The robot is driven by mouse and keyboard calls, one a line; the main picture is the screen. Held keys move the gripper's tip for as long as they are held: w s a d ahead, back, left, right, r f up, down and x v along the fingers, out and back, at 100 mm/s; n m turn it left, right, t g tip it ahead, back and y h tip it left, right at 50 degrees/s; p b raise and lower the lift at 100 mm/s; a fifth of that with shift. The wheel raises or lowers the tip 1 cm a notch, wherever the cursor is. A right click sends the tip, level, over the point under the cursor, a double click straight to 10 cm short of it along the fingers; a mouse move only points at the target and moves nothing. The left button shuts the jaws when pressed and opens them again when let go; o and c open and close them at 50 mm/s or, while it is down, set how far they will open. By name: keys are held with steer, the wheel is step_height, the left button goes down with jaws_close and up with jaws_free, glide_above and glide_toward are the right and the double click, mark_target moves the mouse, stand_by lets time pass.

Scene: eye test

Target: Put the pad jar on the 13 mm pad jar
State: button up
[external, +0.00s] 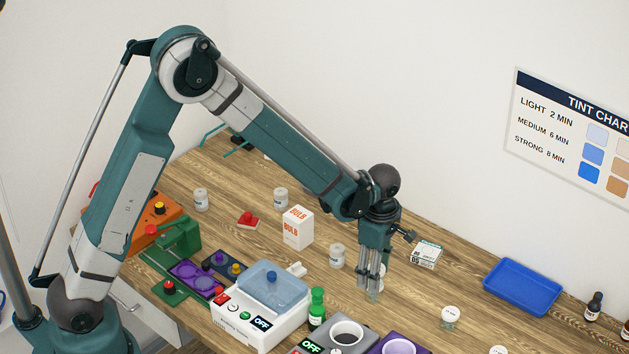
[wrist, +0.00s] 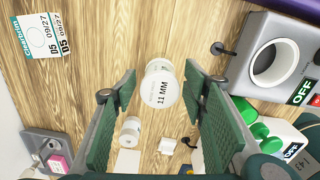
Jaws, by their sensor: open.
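A clear pad jar with a white lid reading 11 MM (wrist: 164,92) stands upright on the table, between and just beyond my fingertips in the wrist view. In the external view this jar (external: 376,295) is partly hidden by my fingers. My gripper (external: 369,284) points down over it, open, with a finger on either side in the wrist view (wrist: 160,84). Other similar jars stand at the middle (external: 337,257), back (external: 281,198), back left (external: 201,200), front right (external: 450,318) and bottom edge (external: 497,350). Their labels are too small to read, so I cannot tell which is 13 mm.
A white carton marked BULB (external: 298,228), a small labelled box (external: 426,254) and a green bottle (external: 317,309) stand nearby. A lidded white machine (external: 262,300) and a grey ring device (external: 336,340) are in front. A blue tray (external: 522,286) lies right. Bare wood lies between.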

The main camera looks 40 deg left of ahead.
step_height(320, 180, up, 12)
stand_by(0.7)
stand_by(0.6)
steer(key=s+a+r+m+t, duration=0.3)
steer(key=s+a+r+m, duration=0.75)
steer(key=a+r, duration=0.55)
steer(key=s+a+m+t, duration=0.2)
steer(key=s+a+m, duration=0.2)
steer(key=s, duration=0.5)
steer(key=s+a+m+t, duration=0.2)
steer(key=s+a+m, duration=0.3)
steer(key=s+a, duration=0.4)
steer(key=shift+s, duration=0.8)
